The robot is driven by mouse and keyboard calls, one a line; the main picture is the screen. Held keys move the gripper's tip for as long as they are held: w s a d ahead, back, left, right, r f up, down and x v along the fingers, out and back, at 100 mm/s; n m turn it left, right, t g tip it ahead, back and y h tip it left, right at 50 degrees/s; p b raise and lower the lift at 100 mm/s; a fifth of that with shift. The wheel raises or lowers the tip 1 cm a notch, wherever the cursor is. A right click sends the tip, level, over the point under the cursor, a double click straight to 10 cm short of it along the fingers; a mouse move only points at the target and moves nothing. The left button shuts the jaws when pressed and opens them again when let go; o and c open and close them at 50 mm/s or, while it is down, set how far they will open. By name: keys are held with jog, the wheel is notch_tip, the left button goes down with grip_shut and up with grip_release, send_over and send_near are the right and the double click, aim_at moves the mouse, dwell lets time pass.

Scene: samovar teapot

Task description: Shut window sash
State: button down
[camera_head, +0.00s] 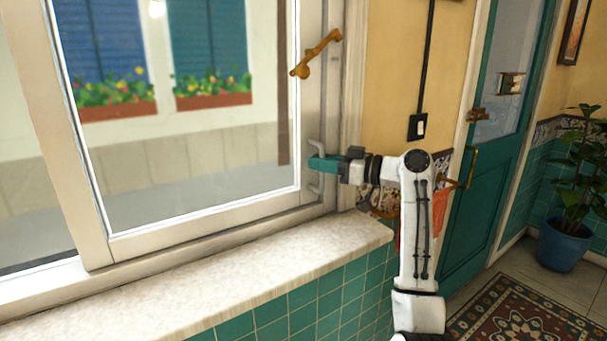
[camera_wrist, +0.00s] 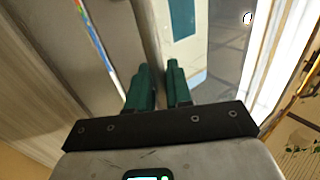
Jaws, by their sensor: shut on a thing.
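The window sash (camera_head: 309,95) is a pale frame around a large pane, upright, with its right stile close to the right side of the window frame. A brass lever (camera_head: 316,55) sits high on that stile. A slim upright pull handle (camera_head: 317,190) is lower on the stile. My gripper (camera_head: 318,164) reaches in from the right, and its teal fingers are shut on the pull handle. In the wrist view the two fingers (camera_wrist: 160,80) are close together at the pale frame; the grip itself is partly hidden between them.
A pale stone sill (camera_head: 210,268) runs below the window above teal tiles. A wall switch (camera_head: 417,127) is on the yellow wall to the right. Further right are a teal door (camera_head: 490,175), a potted plant (camera_head: 567,240) and a patterned rug (camera_head: 525,310).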

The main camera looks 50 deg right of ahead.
jog(key=shift+s+d, duration=0.1)
jog(key=shift+d, duration=0.3)
jog(key=c, duration=1.2)
grip_release()
jog(key=shift+d, duration=0.15)
jog(key=b+v, duration=0.1)
jog(key=v, duration=1)
